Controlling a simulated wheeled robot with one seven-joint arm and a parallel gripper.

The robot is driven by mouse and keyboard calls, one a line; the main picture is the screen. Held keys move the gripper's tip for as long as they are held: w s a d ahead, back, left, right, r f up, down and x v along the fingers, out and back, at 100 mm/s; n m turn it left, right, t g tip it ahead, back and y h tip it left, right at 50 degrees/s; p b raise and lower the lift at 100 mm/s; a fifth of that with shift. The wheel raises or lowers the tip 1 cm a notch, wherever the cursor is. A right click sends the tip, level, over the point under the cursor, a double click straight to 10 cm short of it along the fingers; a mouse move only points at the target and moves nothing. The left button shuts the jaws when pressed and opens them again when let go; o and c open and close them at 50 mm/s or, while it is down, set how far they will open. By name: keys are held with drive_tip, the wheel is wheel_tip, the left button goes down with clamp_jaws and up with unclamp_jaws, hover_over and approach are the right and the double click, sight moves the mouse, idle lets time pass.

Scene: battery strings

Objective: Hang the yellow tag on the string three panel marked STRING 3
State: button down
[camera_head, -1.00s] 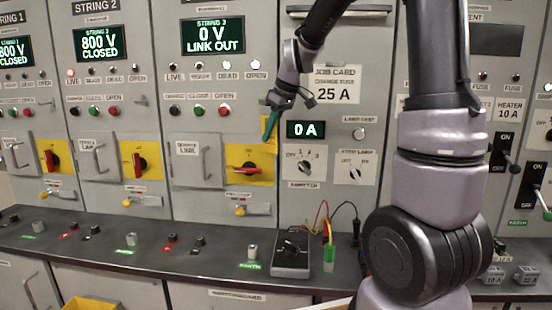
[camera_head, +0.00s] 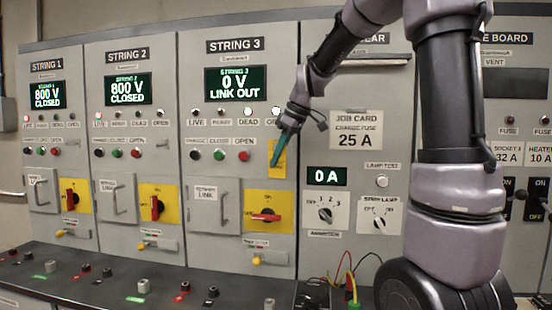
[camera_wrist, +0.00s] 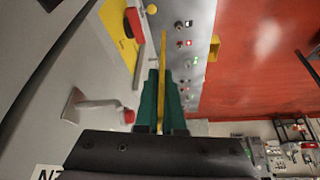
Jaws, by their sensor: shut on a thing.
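The string three panel (camera_head: 190,90) stands left of the arm in the head view, with the label STRING 3 (camera_head: 235,46) at its top. Its display (camera_head: 235,84) reads 0 V LINK OUT. My gripper (camera_head: 286,146) has green fingers and is shut on the yellow tag (camera_head: 277,160). The tag hangs down at the panel's right side, above the yellow switch plate (camera_head: 287,201). I cannot tell whether it touches the panel. In the wrist view the tag (camera_wrist: 163,60) shows edge-on between the fingers (camera_wrist: 162,100).
The red rotary handle (camera_head: 266,215) sits on the yellow plate, beside the link door (camera_head: 214,206). The job card panel (camera_head: 355,130) is to the right. Panels STRING 1 (camera_head: 46,66) and STRING 2 (camera_head: 126,55) are to the left. A dark bench ledge (camera_head: 120,290) runs below.

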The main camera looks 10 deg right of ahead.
drive_tip(key=w+d, duration=0.1)
drive_tip(key=w, duration=0.2)
drive_tip(key=w+d, duration=0.1)
drive_tip(key=w, duration=0.1)
drive_tip(key=shift+w+d+f, duration=0.2)
drive_tip(key=shift+w+d, duration=0.15)
idle(0.4)
drive_tip(key=shift+w+a+f, duration=0.1)
drive_tip(key=shift+w, duration=0.15)
idle(0.3)
